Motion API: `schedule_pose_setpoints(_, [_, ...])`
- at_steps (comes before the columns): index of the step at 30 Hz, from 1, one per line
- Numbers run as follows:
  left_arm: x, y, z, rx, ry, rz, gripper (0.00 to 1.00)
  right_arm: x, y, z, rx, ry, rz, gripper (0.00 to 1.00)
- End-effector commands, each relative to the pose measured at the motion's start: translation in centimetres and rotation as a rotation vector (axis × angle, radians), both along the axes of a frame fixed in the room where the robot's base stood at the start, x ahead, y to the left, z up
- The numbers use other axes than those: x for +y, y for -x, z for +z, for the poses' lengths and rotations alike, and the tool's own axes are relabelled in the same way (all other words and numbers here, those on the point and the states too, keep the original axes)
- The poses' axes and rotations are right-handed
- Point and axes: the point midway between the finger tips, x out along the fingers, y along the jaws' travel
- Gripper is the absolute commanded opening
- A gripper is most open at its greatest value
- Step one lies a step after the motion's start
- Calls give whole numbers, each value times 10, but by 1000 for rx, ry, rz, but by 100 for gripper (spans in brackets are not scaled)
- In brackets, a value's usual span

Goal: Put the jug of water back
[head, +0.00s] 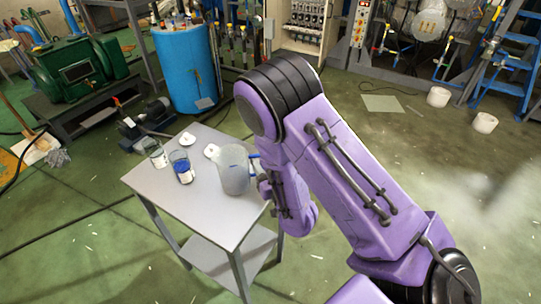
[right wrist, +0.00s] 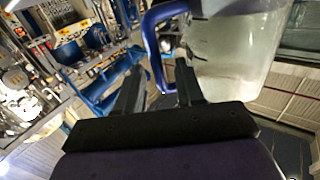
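The jug (head: 234,172) is a translucent grey-white vessel with a blue handle, at the right side of the small grey table (head: 205,207). The handle (head: 255,156) points right, towards my right arm. My right gripper (head: 264,178) is beside the handle, mostly hidden by my purple forearm. In the right wrist view the two black fingers of my right gripper (right wrist: 159,85) stand apart, with the blue handle (right wrist: 152,45) at and between their tips. The clear jug body (right wrist: 235,50) holds liquid and stands beyond the right finger. My left gripper is out of view.
A glass with blue contents (head: 182,168) and a clear glass (head: 156,154) stand at the table's back left. Small white pieces (head: 188,139) lie near them. A blue barrel (head: 187,70) stands behind the table. Open green floor lies right of my arm.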

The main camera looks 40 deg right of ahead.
Motion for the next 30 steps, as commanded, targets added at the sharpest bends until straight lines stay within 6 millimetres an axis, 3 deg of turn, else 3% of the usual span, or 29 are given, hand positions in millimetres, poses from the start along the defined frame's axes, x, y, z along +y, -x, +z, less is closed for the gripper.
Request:
schedule_pose_setpoints(4, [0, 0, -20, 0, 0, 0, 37, 7, 37, -8, 4, 3, 3, 37])
schedule_pose_setpoints(7, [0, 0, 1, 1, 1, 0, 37, 13, 66, 2, 10, 4, 6, 37])
schedule_pose_setpoints(12, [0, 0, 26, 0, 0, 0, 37, 18, 93, 3, 6, 1, 4, 37])
schedule_pose_setpoints(17, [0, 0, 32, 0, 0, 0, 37, 20, 107, -1, 2, 0, 1, 37])
schedule_pose_setpoints(23, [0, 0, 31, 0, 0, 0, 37, 19, 111, -8, 20, -2, -4, 37])
schedule_pose_setpoints(26, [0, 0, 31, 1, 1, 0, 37, 16, 119, -39, 156, -17, -33, 37])
schedule_pose_setpoints(30, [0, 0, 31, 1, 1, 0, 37, 5, 159, -120, 531, -112, -145, 37])
